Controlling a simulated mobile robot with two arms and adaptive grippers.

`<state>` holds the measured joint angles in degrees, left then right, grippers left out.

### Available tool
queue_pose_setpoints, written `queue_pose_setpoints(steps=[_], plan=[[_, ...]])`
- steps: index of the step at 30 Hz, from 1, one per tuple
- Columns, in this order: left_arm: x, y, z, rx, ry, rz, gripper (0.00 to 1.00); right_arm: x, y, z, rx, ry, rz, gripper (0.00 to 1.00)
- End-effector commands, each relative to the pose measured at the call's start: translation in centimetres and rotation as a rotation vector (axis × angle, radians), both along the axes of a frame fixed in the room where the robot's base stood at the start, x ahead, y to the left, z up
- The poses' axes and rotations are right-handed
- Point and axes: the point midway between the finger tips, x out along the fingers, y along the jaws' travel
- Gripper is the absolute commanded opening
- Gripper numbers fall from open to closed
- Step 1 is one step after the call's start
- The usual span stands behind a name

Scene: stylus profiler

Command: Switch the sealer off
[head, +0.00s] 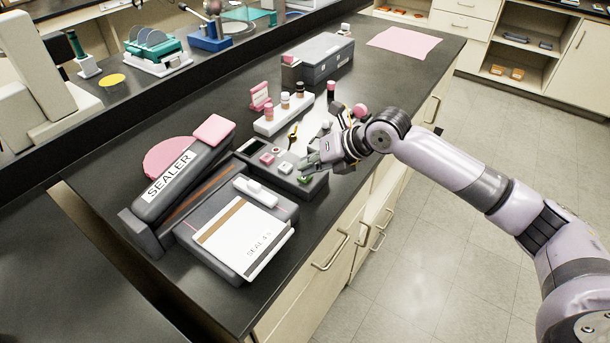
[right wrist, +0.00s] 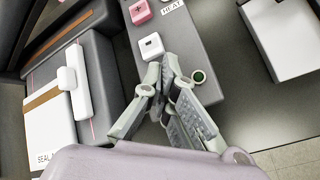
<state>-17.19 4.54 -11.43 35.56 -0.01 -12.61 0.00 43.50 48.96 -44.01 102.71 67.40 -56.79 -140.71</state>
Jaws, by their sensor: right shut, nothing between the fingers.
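The sealer (head: 190,190) lies on the dark bench, with a labelled arm and a pouch marked SEAL (head: 240,236) on its bed. Its grey control box (head: 262,172) carries pink and white buttons and a green round button (head: 305,180) near the front end. In the right wrist view the green button (right wrist: 199,77) sits just right of my fingertips. My right gripper (head: 310,163) is shut and empty over the front part of the box; it also shows in the wrist view (right wrist: 167,78). Whether it touches the box is unclear. My left gripper is out of view.
A white rack (head: 283,119) with small bottles and a grey case (head: 325,60) stand behind the box. A white pad (right wrist: 280,35) lies beyond the box in the wrist view. The bench's front edge and drawer handles are close below my right arm.

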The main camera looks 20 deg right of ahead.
Motion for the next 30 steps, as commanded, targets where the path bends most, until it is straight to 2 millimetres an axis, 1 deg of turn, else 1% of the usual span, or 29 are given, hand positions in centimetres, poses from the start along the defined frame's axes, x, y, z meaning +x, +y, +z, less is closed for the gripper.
queue_pose_setpoints(steps=[1,9,20,30], plan=[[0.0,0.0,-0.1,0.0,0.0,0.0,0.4,-0.1,0.0,-0.2,-0.001,0.003,0.0,0.0],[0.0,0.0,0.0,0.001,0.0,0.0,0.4,-0.1,0.0,-0.2,-0.001,0.004,0.001,0.0],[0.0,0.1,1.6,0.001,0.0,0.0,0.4,-0.1,0.0,1.5,-0.001,0.003,0.0,0.0],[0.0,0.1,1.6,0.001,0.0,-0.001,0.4,-0.1,0.0,1.6,-0.001,0.002,0.0,0.0]])
